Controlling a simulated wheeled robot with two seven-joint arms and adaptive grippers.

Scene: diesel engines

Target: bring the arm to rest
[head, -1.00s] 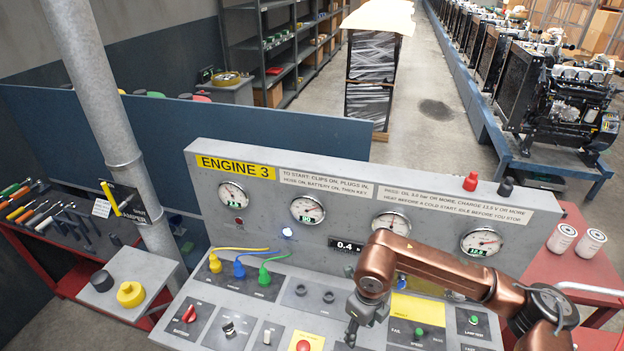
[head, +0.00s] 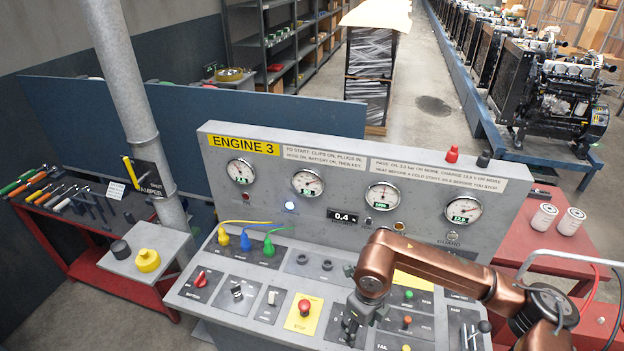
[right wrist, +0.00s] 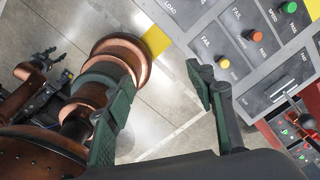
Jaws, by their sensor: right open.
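My right arm (head: 425,268) is copper-coloured and reaches in from the right, low over the sloped control console. Its gripper (head: 352,318) hangs over the console's lower middle, right of the red stop button (head: 305,306). In the right wrist view the two green-padded fingers (right wrist: 160,105) stand wide apart with nothing between them. Pale floor shows between them, and the console edge lies beyond. The head view does not show whether the gripper touches the console. My left gripper cannot be made out.
The console's upright gauge panel (head: 330,160) stands behind the arm. A small grey shelf (head: 170,250) with a yellow knob (head: 147,260) is at left, by a grey post (head: 125,85). A red cart (head: 535,225) with two white canisters stands at right. Open floor lies behind.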

